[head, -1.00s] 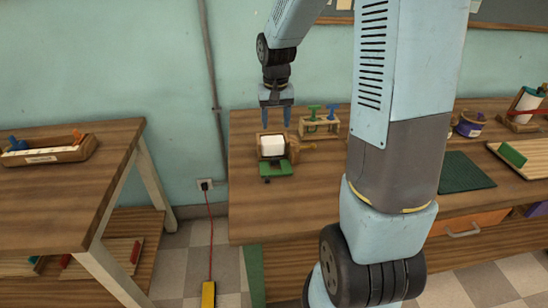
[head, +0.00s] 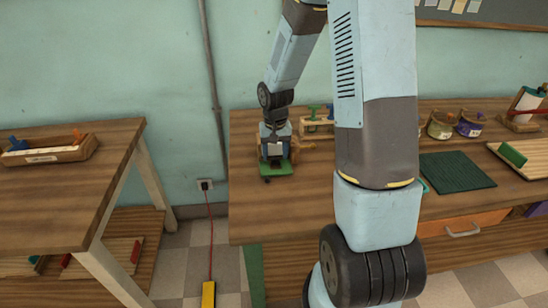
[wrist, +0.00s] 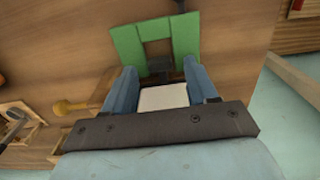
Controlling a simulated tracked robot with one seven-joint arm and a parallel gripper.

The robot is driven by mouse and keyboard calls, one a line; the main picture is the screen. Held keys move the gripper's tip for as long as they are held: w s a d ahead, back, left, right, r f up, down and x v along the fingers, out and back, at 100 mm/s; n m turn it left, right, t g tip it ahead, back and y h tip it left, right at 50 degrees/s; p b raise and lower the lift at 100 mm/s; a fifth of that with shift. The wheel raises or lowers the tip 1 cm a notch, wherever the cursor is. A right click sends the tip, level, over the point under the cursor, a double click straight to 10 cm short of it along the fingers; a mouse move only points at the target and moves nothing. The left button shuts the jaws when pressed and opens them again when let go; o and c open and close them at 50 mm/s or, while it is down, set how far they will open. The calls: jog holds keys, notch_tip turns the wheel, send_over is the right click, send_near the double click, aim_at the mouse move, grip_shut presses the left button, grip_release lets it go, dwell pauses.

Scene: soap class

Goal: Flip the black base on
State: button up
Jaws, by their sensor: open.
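My gripper (head: 275,146) is open and low over the back left of the workbench. In the wrist view its two blue fingers (wrist: 160,80) stand on either side of a white block (wrist: 163,97). I cannot tell whether they touch it. Just beyond the fingertips is a green slotted piece (wrist: 126,45), also seen in the head view (head: 279,169). A small dark part (head: 266,180) sits at its front edge. No thing shows clearly as a black base; I cannot tell whether this dark part belongs to one.
A wooden rack (head: 317,127) with green pegs stands behind and to the right. A dark green mat (head: 457,170) lies farther right. A yellow box (head: 208,294) on the floor has a red cord to the wall socket (head: 205,184). The bench front is clear.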

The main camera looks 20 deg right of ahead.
jog(key=shift+f, duration=1)
grip_shut()
